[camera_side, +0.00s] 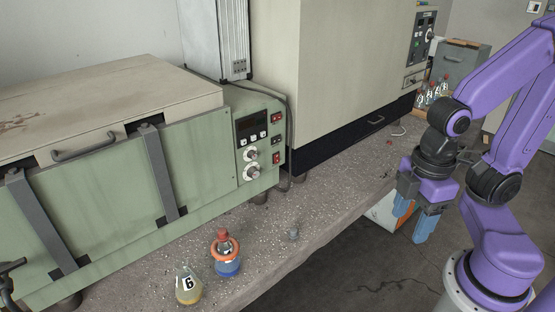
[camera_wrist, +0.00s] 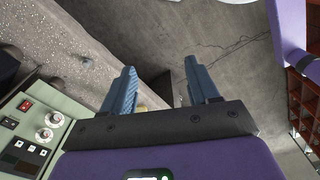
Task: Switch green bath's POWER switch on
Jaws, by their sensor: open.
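The green bath (camera_side: 205,150) stands on the bench at the left of the side view. Its control panel (camera_side: 240,180) has a dark display, two round knobs and red switches at the right edge. An upper red switch (camera_side: 276,117) and a lower red switch (camera_side: 276,157) show; their labels and positions are too small to read. In the wrist view the panel (camera_wrist: 72,108) is at lower left, with a red switch (camera_wrist: 25,105). My gripper (camera_side: 413,222) is open and empty, pointing down beyond the bench edge, well right of the panel. Its blue fingers (camera_wrist: 160,75) are apart.
A flask with yellow liquid (camera_side: 187,287) and a blue-liquid bottle with an orange ring (camera_side: 227,262) stand on the bench before the bath. A small grey item (camera_side: 293,234) lies nearby. A large beige cabinet (camera_side: 340,70) stands right of the bath, with a cable between.

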